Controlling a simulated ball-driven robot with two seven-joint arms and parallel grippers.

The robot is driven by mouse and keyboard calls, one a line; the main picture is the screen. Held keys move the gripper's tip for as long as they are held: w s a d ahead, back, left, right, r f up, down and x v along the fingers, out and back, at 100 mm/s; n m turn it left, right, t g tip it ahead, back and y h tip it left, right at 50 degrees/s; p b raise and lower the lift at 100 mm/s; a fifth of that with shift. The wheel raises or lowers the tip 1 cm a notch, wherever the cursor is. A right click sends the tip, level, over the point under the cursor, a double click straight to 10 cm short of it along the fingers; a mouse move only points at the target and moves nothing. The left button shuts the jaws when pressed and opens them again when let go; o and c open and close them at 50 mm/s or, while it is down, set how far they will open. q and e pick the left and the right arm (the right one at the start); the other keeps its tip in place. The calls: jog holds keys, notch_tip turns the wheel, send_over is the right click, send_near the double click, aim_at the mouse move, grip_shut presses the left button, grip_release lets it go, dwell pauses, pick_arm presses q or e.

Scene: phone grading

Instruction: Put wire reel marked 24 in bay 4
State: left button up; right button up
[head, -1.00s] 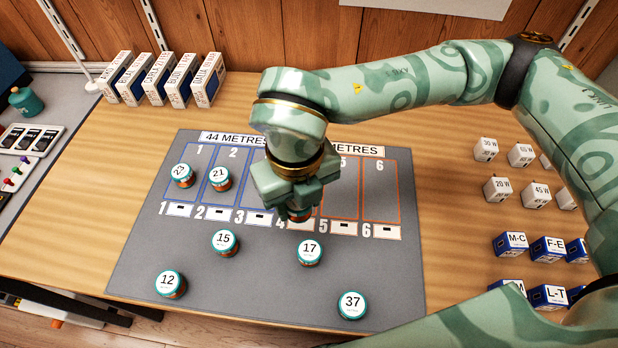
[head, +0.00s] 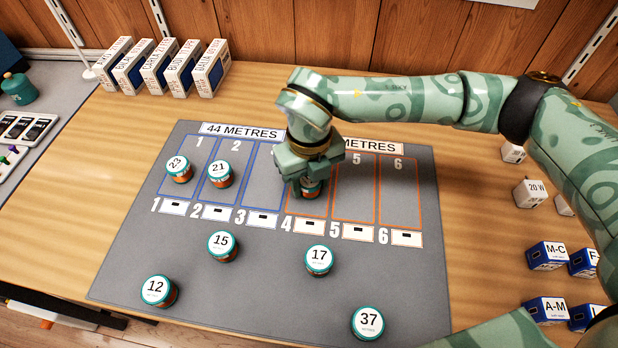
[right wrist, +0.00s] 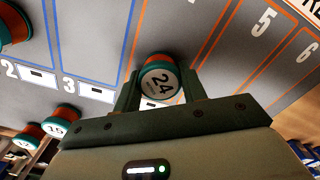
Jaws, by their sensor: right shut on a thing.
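The wire reel marked 24 shows in the right wrist view (right wrist: 160,82), teal and orange with a white top. My right gripper (head: 307,186) is shut on it, one finger on each side. In the head view the reel (head: 313,189) is partly hidden under the gripper. It is at bay 4 (head: 306,208), an orange-outlined strip on the grey mat (head: 270,265). In the wrist view the reel is between that bay's orange lines. I cannot tell whether it touches the mat. My left gripper is not in view.
Reel 23 (head: 179,168) stands in bay 1 and reel 21 (head: 219,174) in bay 2. Reels 15 (head: 222,245), 17 (head: 319,259), 12 (head: 158,291) and 37 (head: 368,322) stand in front. Bays 3, 5 (head: 354,195) and 6 (head: 400,195) look empty.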

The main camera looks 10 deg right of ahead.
aim_at(309, 180)
jog(key=o, duration=1)
jog(key=shift+c, duration=0.2)
pick_arm(q)
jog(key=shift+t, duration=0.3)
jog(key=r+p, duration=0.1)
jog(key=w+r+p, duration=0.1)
jog(key=p, duration=0.1)
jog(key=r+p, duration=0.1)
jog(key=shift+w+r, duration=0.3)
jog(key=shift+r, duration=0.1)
pick_arm(e)
notch_tip(309, 180, up, 12)
jog(key=shift+r, duration=0.15)
